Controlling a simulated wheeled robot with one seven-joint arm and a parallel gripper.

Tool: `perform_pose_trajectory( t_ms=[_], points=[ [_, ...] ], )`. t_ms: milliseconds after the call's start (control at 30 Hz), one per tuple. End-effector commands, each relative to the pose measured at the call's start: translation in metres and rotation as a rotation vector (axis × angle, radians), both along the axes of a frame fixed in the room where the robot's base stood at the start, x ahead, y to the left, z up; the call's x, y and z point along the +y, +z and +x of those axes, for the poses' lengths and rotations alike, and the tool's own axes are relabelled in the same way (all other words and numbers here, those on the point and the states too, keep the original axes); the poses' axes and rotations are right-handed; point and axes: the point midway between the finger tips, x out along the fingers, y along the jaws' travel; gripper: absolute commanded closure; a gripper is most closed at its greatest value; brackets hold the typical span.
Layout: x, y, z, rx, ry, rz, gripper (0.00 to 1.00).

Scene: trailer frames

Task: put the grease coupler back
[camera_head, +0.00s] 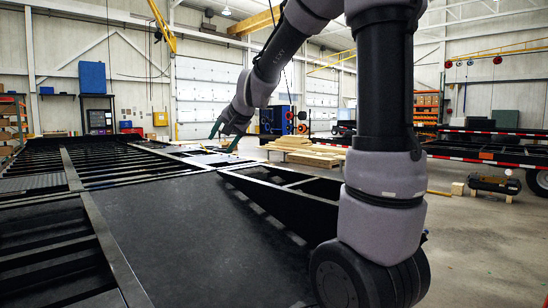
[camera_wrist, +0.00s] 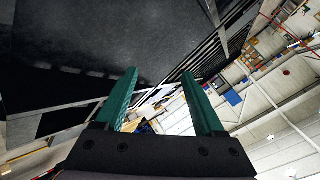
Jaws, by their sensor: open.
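My gripper (camera_head: 224,141) reaches out over the far part of the black trailer frame (camera_head: 165,215) in the head view. I cannot make out the grease coupler in either view. Small blue and yellow spots near the fingers in the head view are too small to identify.
Stacked lumber (camera_head: 305,151) lies on the floor beyond the frame. Another trailer (camera_head: 480,152) stands at the right. A black cylinder (camera_head: 494,184) rests on supports on the floor. The near deck plate is bare, with open gaps between the beams beside it.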

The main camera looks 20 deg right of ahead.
Motion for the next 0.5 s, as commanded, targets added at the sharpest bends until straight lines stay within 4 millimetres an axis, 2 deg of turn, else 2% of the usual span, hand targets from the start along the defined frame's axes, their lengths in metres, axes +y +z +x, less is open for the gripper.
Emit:
perform_pose_trajectory(
  t_ms=[33, 133, 300, 400, 500],
  points=[
    [-0.005, 0.012, -0.032, 0.005, 0.032, -0.018, 0.29],
    [-0.014, 0.020, -0.093, 0.041, 0.094, -0.063, 0.29],
    [-0.030, 0.013, -0.190, 0.115, 0.165, -0.149, 0.29],
    [-0.039, 0.003, -0.234, 0.154, 0.185, -0.194, 0.29],
    [-0.045, -0.006, -0.263, 0.186, 0.194, -0.225, 0.29]
  ],
)
